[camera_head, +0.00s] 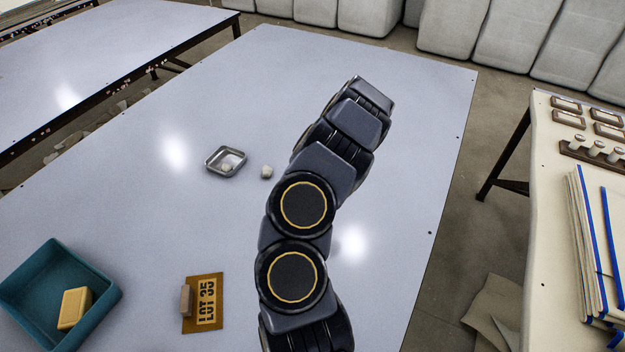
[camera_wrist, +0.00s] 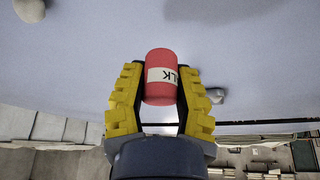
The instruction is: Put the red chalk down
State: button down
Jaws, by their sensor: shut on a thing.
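The red chalk (camera_wrist: 161,78) is a short red cylinder with a pale label that reads "LK" in part. It shows in the wrist view, between the yellow fingers of my gripper (camera_wrist: 160,70). My gripper is shut on it. The pale table top (camera_wrist: 90,60) shows behind the chalk; I cannot tell how far apart they are. In the head view my arm hides both the gripper and the red chalk.
A teal bin (camera_head: 40,270) holds a yellow block (camera_head: 74,308). Much of the table is clear.

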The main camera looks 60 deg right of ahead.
jog(key=shift+w+d+f, duration=0.25)
jog(key=shift+d+f, duration=0.2)
jog(key=shift+f, duration=0.15)
jog(key=shift+w+d+f, duration=0.25)
jog(key=shift+d+f, duration=0.2)
jog(key=shift+f, duration=1.65)
jog(key=c, duration=0.8)
grip_release()
jog(key=shift+f, duration=0.1)
jog(key=shift+c, duration=0.2)
